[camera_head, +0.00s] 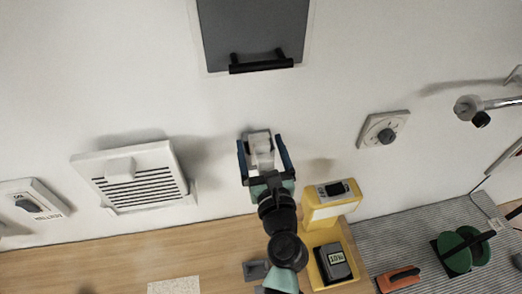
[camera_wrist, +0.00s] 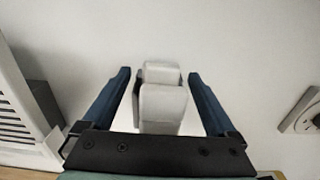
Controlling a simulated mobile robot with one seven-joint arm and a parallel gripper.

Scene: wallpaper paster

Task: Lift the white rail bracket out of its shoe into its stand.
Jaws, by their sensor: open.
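The white rail bracket (camera_head: 262,158) is at the wall in the middle of the head view. In the wrist view it appears as a pale block (camera_wrist: 162,106) with a second pale block just behind it. Which part is the shoe I cannot tell. My gripper (camera_head: 261,141) is open, with one blue finger on each side of the bracket. In the wrist view a gap shows between the bracket and both fingers of my gripper (camera_wrist: 159,75). A small grey piece (camera_head: 256,270) lies on the wooden counter, partly behind my arm; I cannot tell whether it is the stand.
A white louvred vent (camera_head: 135,178) juts from the wall at left, and a dial (camera_head: 383,129) is at right. A yellow device (camera_head: 331,205) stands right of my arm. A grey panel with a black handle (camera_head: 262,66) is above. An orange-handled tool (camera_head: 400,278) lies on the striped mat.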

